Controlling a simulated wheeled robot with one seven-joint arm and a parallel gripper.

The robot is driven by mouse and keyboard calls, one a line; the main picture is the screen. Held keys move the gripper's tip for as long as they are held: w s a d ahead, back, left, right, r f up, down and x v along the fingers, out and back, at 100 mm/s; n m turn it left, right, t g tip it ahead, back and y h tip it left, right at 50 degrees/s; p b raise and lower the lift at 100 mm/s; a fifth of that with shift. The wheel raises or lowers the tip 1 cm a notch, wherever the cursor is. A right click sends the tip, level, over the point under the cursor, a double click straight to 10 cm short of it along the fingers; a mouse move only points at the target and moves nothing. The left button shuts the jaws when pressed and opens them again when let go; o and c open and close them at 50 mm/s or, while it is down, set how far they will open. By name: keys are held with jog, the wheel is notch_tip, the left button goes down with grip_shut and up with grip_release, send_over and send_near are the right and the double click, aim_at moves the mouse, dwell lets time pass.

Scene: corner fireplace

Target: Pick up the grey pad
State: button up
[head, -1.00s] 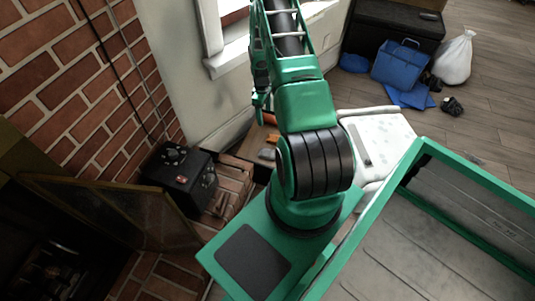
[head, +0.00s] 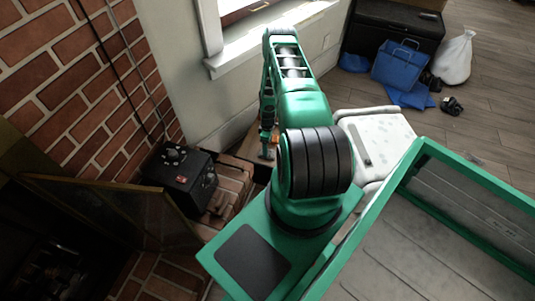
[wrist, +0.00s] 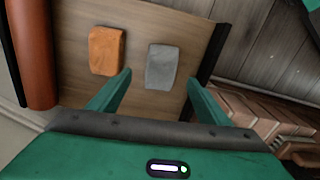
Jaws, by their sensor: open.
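The grey pad (wrist: 161,67) lies flat on a wooden board (wrist: 140,22) in the wrist view. An orange pad (wrist: 105,51) lies on the same board to its left, with a gap between them. My gripper (wrist: 158,82) is open and empty. Its two green fingers spread to either side of the grey pad's lower end in the picture; how far above the pad they are I cannot tell. In the head view my gripper (head: 267,146) points down beyond my arm, and the grey pad cannot be made out there.
Bricks (wrist: 262,118) lie to the right. In the head view a black box (head: 180,177) is at left, a white speckled seat (head: 380,138) at right.

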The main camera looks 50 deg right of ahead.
jog(key=shift+w+a+f, duration=0.1)
jog(key=shift+w+f, duration=0.05)
jog(key=shift+f, duration=1.25)
jog(key=shift+w+f, duration=0.1)
jog(key=shift+f, duration=1.25)
jog(key=c, duration=1.1)
